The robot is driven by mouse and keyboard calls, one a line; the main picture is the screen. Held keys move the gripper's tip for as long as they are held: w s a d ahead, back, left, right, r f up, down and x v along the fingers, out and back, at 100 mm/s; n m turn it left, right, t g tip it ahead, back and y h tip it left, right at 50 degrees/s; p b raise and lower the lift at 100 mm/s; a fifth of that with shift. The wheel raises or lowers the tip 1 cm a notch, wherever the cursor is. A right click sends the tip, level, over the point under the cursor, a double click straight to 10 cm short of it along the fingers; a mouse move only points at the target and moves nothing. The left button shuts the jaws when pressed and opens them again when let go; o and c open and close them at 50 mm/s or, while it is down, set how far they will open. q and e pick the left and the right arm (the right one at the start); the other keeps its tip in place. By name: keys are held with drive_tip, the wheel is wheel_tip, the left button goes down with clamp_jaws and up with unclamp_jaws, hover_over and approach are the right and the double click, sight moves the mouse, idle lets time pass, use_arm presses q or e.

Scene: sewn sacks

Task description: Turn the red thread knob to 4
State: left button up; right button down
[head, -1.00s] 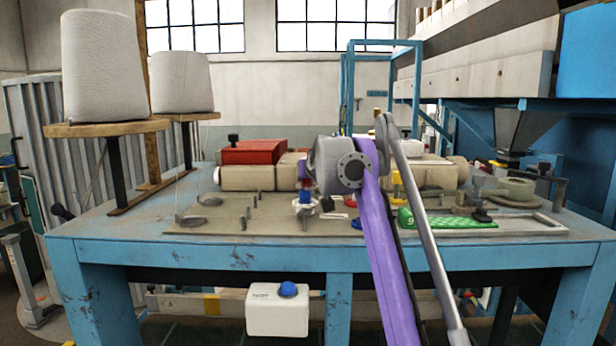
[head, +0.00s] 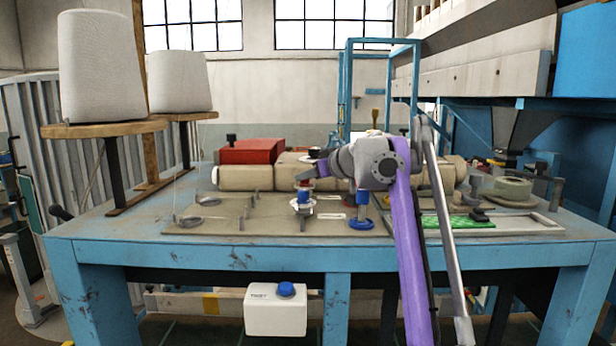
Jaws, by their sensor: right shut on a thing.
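The fingers are small and partly hidden, and the scale numbers are too small to read. My right arm comes in from the lower right, with its grey wrist joint above the table. My left gripper is not in view.
A post with a blue base (head: 361,224) stands to the right, close under my wrist. Two thread cones (head: 100,70) stand at left. A green piece (head: 470,223) lies in a grey frame at right.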

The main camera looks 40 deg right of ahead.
drive_tip(key=c, duration=0.6)
unclamp_jaws()
drive_tip(key=shift+c, duration=0.2)
drive_tip(key=shift+a, duration=0.1)
